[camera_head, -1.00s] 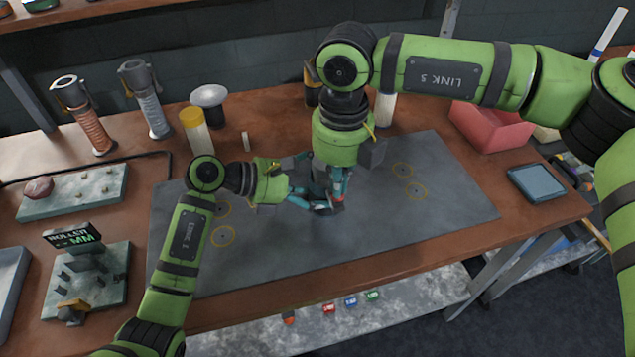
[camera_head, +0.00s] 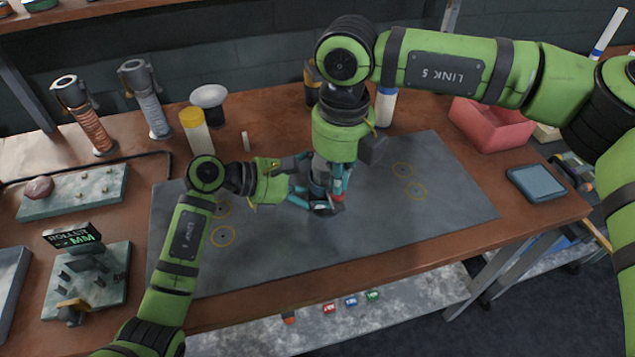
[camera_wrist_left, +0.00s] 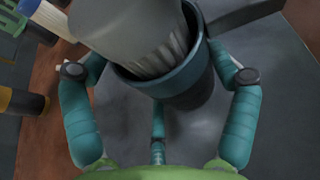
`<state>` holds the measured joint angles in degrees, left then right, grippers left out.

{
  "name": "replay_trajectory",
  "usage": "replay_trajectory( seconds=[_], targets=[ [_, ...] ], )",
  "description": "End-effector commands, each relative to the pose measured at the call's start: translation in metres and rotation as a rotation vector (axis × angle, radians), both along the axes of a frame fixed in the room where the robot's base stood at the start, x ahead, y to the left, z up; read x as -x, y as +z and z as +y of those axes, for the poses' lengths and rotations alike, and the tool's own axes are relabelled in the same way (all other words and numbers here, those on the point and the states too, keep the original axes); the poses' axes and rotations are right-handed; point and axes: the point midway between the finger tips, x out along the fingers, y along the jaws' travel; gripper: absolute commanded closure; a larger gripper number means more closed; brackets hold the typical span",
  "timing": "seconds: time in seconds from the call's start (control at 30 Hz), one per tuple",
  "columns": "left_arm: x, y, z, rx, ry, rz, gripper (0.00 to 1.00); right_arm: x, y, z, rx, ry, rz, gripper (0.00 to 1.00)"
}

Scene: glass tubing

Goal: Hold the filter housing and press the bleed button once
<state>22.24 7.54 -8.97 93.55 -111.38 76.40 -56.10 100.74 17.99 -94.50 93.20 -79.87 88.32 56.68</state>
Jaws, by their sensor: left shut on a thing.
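The filter housing (camera_wrist_left: 180,80) shows in the left wrist view as a dark teal cup with a grey ribbed upper part (camera_wrist_left: 125,30) in it. My left gripper (camera_wrist_left: 160,85) has its teal fingers on either side of the cup and is shut on it. In the head view the left gripper (camera_head: 318,203) holds the housing over the middle of the grey mat. My right gripper (camera_head: 338,190) points down close beside the housing, and its fingers overlap it. A small red spot shows there. I cannot make out the bleed button or the right fingers' spacing.
The grey mat (camera_head: 270,260) is clear in front and on the right, with yellow ring marks. A yellow-capped bottle (camera_head: 197,135), a white-topped container (camera_head: 209,97) and two tool-like cylinders stand at the back left. A red bin (camera_head: 490,125) and blue tablet (camera_head: 536,183) are at the right.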

Motion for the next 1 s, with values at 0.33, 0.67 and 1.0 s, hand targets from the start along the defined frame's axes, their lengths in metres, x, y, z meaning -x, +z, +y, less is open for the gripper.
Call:
replay_trajectory(
  seconds=[0.33,0.67,1.0],
  targets=[
    [0.001,-0.005,0.001,-0.009,-0.001,0.005,0.51,0.0,0.0,0.0,0.0,0.0,0.0,1.0],
    [0.001,-0.005,0.001,-0.009,-0.001,0.005,0.51,0.0,0.018,0.0,-0.002,-0.001,-0.002,1.0],
    [0.001,-0.005,0.001,-0.009,-0.001,0.005,0.51,0.0,0.051,0.001,-0.002,0.0,-0.002,1.0]
  ],
)
